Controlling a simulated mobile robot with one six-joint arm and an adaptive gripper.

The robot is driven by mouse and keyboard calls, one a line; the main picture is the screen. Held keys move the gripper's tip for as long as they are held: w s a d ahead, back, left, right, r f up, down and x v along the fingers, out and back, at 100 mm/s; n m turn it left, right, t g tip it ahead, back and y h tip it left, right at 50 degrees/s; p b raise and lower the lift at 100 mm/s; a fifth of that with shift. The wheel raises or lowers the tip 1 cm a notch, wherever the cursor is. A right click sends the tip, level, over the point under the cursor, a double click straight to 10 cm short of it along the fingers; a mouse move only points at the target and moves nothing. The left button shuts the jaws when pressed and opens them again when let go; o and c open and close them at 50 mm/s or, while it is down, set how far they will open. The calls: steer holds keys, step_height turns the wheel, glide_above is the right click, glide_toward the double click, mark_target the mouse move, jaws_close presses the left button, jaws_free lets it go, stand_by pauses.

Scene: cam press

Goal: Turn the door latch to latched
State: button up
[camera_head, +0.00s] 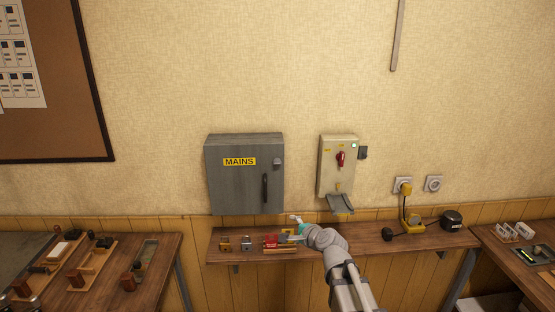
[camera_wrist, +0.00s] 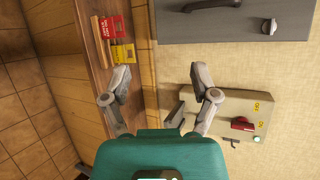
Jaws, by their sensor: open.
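The grey MAINS cabinet (camera_head: 228,190) hangs on the wall with its door shut. A small latch knob (camera_head: 277,161) sits near the door's upper right edge, above a dark vertical handle (camera_head: 265,187). In the wrist view, which is turned sideways, the latch knob (camera_wrist: 269,26) and part of the handle (camera_wrist: 214,4) show at the top. I cannot tell which way the latch is turned. My gripper (camera_head: 297,219) is below and right of the cabinet, just above the shelf. In the wrist view my gripper (camera_wrist: 160,76) has its fingers apart, with nothing between them, clear of the latch.
A beige switch box (camera_head: 327,170) with a red rotary switch (camera_head: 340,158) is on the wall right of the cabinet. Wall between cabinet and switch box is clear.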

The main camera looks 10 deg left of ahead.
mark_target(277, 163)
steer(key=w+a+r+m+t+h+p, duration=0.2)
steer(key=r+m, duration=0.4)
steer(key=m, duration=0.4)
steer(key=w+a+r+m+t+h+p, duration=0.2)
steer(key=w+r+m+t, duration=0.3)
steer(key=m, duration=0.5)
steer(key=shift+w+a+r+m+h+p, duration=0.2)
steer(key=shift+a+r+m+h+p, duration=0.15)
steer(key=shift+a+r+h, duration=0.35)
steer(key=shift+a+f, duration=0.1)
steer(key=shift+f, duration=0.1)
steer(key=x, duration=1.3)
steer(key=shift+w+a+r, duration=0.15)
steer(key=shift+w+a, duration=0.05)
steer(key=shift+w, duration=0.2)
jaws_close()
